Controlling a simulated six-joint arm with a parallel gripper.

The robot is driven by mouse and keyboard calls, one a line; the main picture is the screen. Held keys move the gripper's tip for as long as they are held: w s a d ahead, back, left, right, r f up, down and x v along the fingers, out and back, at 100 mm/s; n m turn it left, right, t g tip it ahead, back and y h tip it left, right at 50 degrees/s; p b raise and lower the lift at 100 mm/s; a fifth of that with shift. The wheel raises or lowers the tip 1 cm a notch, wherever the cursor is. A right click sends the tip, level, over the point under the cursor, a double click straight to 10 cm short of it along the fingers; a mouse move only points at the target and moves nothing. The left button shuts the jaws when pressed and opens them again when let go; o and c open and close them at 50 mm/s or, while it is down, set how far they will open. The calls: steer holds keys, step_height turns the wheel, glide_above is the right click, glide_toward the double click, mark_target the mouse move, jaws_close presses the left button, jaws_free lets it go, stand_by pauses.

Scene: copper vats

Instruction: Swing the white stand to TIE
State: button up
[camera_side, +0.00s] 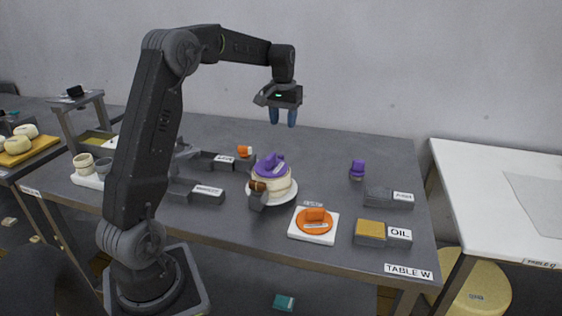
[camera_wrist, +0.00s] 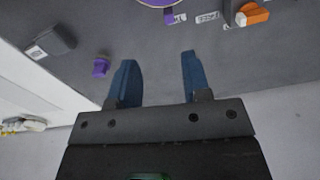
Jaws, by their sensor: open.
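The thing that best fits the white stand is a round white base (camera_side: 290,196) on the dark table, under pale tiers with a purple top (camera_side: 272,168). A grey and brown piece (camera_side: 258,190) sits at its front left. A square white plate (camera_side: 331,236) with an orange disc stands to its right. I cannot make out the word TIE on any label. My gripper (camera_side: 283,121) is open and empty, high above the table behind the stand. In the wrist view, its blue fingers (camera_wrist: 157,68) are apart, and a purple round edge (camera_wrist: 158,3) is cut off at the top.
Grey labelled blocks lie left of the round base; a block labelled OIL (camera_side: 399,237) is at front right. A purple peg (camera_side: 357,169) stands back right; it also shows in the wrist view (camera_wrist: 100,66). An orange piece (camera_side: 244,151) lies behind. The table's back right is mostly clear.

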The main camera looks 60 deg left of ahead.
mark_target(281, 155)
steer(key=f, duration=0.5)
steer(key=a+f, duration=0.1)
steer(key=f, duration=0.9)
steer(key=shift+w+a, duration=0.1)
steer(key=shift+a, duration=0.3)
steer(key=shift+c, duration=0.2)
jaws_close()
